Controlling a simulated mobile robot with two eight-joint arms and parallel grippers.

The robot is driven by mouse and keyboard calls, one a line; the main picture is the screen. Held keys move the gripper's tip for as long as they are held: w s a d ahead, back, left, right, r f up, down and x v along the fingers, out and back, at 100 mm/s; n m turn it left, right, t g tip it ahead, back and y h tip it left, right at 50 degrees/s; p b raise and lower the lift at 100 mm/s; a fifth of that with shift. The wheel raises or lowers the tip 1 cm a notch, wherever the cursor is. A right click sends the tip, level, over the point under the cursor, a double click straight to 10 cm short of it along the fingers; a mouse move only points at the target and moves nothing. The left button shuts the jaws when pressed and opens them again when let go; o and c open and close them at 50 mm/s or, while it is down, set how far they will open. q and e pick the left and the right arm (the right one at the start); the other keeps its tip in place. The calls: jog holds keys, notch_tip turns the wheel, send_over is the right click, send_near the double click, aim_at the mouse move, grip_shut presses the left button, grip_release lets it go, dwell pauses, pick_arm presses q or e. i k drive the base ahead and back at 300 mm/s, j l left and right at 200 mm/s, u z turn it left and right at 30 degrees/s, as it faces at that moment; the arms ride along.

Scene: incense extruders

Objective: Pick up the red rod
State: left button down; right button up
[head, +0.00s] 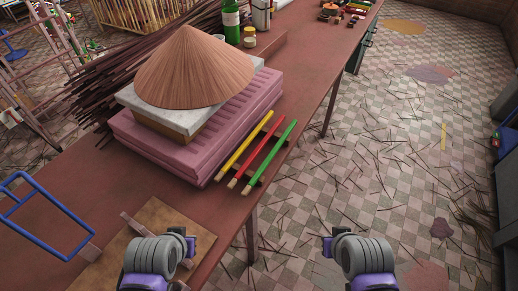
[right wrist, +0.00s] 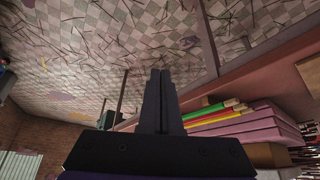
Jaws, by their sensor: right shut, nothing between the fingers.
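The red rod (head: 262,153) lies on the table between a yellow rod (head: 245,145) and a green rod (head: 276,149), near the table's right edge. The three rods lie side by side, slightly apart, across dark supports. They also show in the right wrist view, right of the fingers. My right gripper (head: 327,247) is over the floor, below and right of the rods in the head view. Its fingers (right wrist: 160,100) are shut and empty. My left gripper (head: 190,246) is over the near table, apart from the rods; its fingers cannot be made out.
A pink ridged block (head: 150,150) stands left of the rods, with a pale slab and a brown cone (head: 195,70) on top. A wooden board (head: 160,222) and a blue frame (head: 45,215) are at the near left. A green bottle (head: 231,22) stands farther back.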

aim_at(242, 170)
jog(key=i+l, duration=0.35)
jog(key=l, duration=0.15)
jog(key=i+l, duration=0.35)
jog(key=l, duration=0.15)
jog(key=i+l, duration=0.75)
jog(key=l, duration=0.25)
jog(key=i+l, duration=0.35)
jog(key=l, duration=0.15)
jog(key=u, duration=0.45)
jog(key=i+l+u, duration=0.1)
jog(key=u, duration=0.4)
jog(key=l+u, duration=0.2)
jog(key=u, duration=0.25)
jog(key=i+j+u, duration=0.1)
jog(key=i+u, duration=0.4)
jog(key=u, duration=0.25)
